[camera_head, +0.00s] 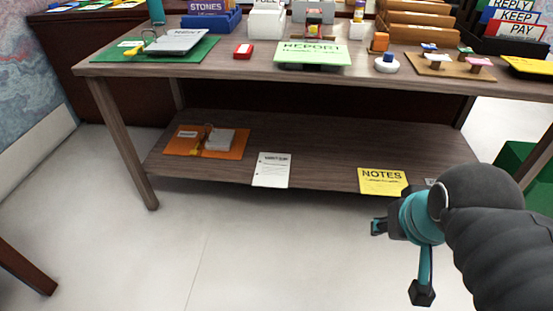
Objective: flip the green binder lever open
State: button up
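The green binder (196,53) lies flat at the left end of the table's top. Its yellow lever (134,50) is at the left of a tilted white paper stack (176,42). A thin dark arch rises beside the lever, and I cannot tell whether the lever is up or down. My gripper (399,260) is at the lower right, in front of the table and well below its top, far from the binder. Its two fingers are spread apart with nothing between them.
The wooden table (240,71) also holds a red box (243,51), a green report (314,54) and stamps at the right. The lower shelf (315,145) bears an orange binder (230,152), a white sheet (271,170) and yellow notes (382,181). The floor in front is clear.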

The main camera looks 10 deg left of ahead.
aim_at(131, 53)
jog(key=k, duration=1.2)
jog(key=u, duration=1.05)
jog(key=i, duration=0.85)
jog(key=u, duration=0.85)
jog(key=i, duration=1)
jog(key=z, duration=0.6)
jog(key=i, duration=0.95)
jog(key=z, duration=0.85)
